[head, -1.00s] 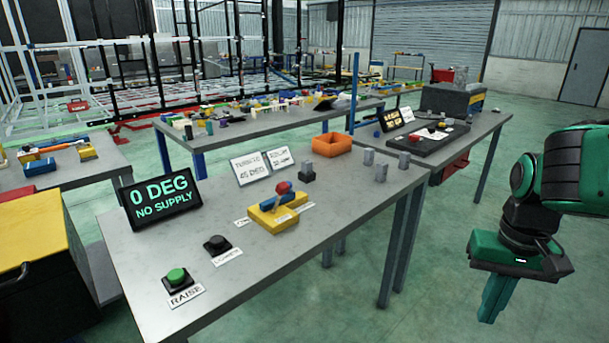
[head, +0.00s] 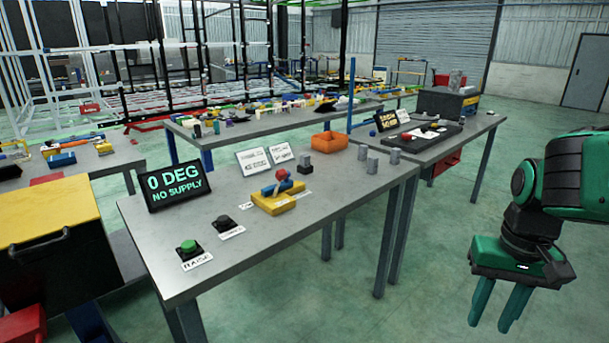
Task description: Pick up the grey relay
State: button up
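Several small grey blocks that look like relays stand on the grey table. One grey block (head: 304,161) sits in a black base behind the yellow lever unit. Three loose grey blocks stand upright near the table's right end: one at the back (head: 362,153), one in front (head: 372,165) and one at the right (head: 395,156). I cannot tell which one is the task's relay. My gripper (head: 498,310) hangs to the right of the table over the floor, well apart from the blocks. Its two green fingers point down with a gap between them, empty.
The table (head: 300,226) also holds a display (head: 175,185) reading "0 DEG NO SUPPLY", a green button (head: 189,246), a black button (head: 224,222), a yellow lever unit (head: 275,200) and an orange bin (head: 329,145). A yellow-topped cabinet (head: 48,210) stands at left. Floor at lower right is clear.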

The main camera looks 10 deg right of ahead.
aim_at(304, 158)
jog(key=z, duration=0.05)
jog(key=k, duration=0.9)
jog(key=u, duration=0.35)
jog(key=i, duration=2.1)
jog(key=z, duration=0.75)
jog(key=i, duration=0.4)
jog(key=z, duration=0.3)
